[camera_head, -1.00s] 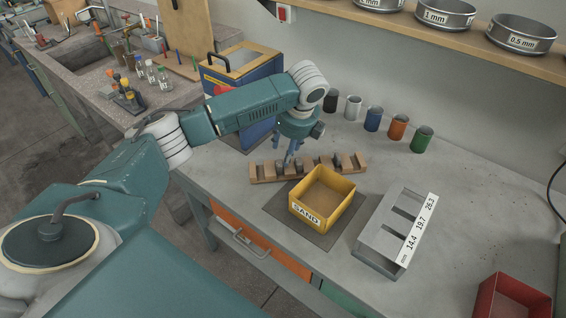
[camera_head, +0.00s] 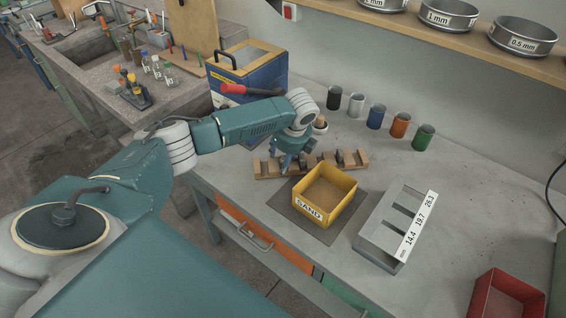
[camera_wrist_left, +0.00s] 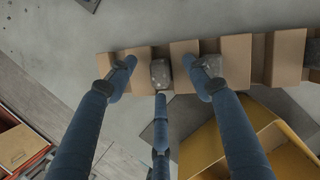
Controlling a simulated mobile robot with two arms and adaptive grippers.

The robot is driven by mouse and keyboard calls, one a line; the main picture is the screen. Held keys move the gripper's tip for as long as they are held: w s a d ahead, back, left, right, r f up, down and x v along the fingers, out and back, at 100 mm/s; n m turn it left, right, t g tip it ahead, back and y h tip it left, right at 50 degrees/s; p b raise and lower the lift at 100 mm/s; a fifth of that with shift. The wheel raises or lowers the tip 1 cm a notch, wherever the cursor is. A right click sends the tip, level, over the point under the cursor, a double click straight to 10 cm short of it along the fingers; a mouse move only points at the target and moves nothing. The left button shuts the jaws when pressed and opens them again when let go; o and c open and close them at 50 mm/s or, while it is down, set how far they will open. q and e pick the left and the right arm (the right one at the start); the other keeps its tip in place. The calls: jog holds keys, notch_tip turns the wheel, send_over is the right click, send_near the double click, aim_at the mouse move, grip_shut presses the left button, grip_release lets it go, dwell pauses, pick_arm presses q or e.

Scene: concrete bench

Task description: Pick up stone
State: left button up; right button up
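A small grey speckled stone (camera_wrist_left: 160,74) sits in a slot of the wooden rack (camera_wrist_left: 237,60) in the left wrist view. Another grey stone (camera_wrist_left: 207,66) lies in the slot to its right, partly covered by a finger. My left gripper (camera_wrist_left: 161,84) has its fingers spread around the first stone, with a gap on both sides. In the head view my left gripper (camera_head: 287,161) points down at the left part of the rack (camera_head: 268,170) and hides the stones there. My right gripper is not in view.
A yellow SAND box (camera_head: 345,208) stands right in front of the rack. A grey slotted gauge (camera_head: 376,240) is to its right. Several coloured cups (camera_head: 375,117) line the back, and a blue box (camera_head: 262,74) stands behind the arm. A red bin (camera_head: 505,296) is at front right.

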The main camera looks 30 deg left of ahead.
pick_arm(q)
jog(key=shift+w+a+f, duration=0.1)
jog(key=shift+w+f, duration=0.05)
grip_shut()
